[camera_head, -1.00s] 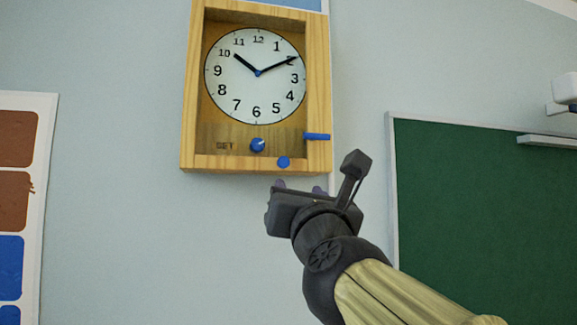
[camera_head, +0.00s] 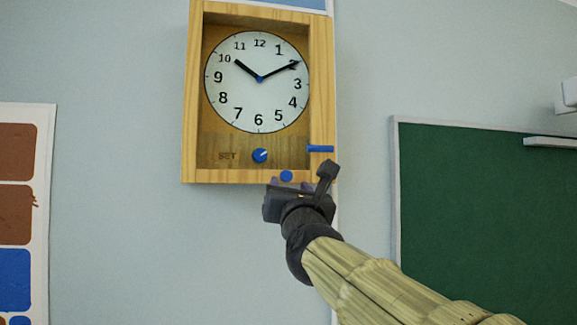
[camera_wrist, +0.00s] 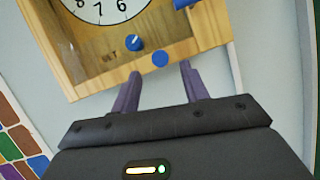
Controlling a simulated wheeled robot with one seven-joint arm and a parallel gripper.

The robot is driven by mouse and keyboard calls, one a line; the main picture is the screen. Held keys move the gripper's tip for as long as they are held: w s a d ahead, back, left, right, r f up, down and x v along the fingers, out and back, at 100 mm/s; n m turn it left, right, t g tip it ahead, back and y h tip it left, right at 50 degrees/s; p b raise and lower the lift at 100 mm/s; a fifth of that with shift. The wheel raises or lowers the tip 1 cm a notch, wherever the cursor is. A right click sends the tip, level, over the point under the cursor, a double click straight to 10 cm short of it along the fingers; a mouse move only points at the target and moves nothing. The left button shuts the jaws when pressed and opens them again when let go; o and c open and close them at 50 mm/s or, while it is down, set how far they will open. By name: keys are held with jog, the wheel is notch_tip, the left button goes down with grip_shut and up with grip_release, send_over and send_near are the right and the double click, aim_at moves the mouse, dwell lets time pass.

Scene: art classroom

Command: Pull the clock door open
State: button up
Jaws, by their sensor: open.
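The wooden clock (camera_head: 190,110) hangs on the wall in the head view, with a white dial (camera_head: 258,100) behind the front frame. A blue handle (camera_head: 320,149) sticks out at the right side of the frame. A blue knob (camera_head: 260,155) sits beside the word SET, and a round blue button (camera_head: 286,176) is on the bottom rail. My gripper (camera_head: 290,184) is just below the bottom rail, its fingers pointing at the clock. In the wrist view its purple fingers (camera_wrist: 160,75) are apart and empty, with the blue button (camera_wrist: 160,58) just beyond, between them. The door looks closed.
A green chalkboard (camera_head: 490,220) is on the wall to the right. A poster with coloured squares (camera_head: 20,200) is at the left. The wall (camera_head: 120,230) below and left of the clock is bare.

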aim_at(286, 177)
jog(key=p+x, duration=0.2)
jog(key=x, duration=0.1)
jog(key=shift+w+r, duration=0.3)
jog(key=shift+r, duration=0.05)
jog(key=shift+w+a+p, duration=0.2)
jog(key=shift+w+p, duration=0.35)
jog(key=shift+w, duration=0.15)
grip_shut()
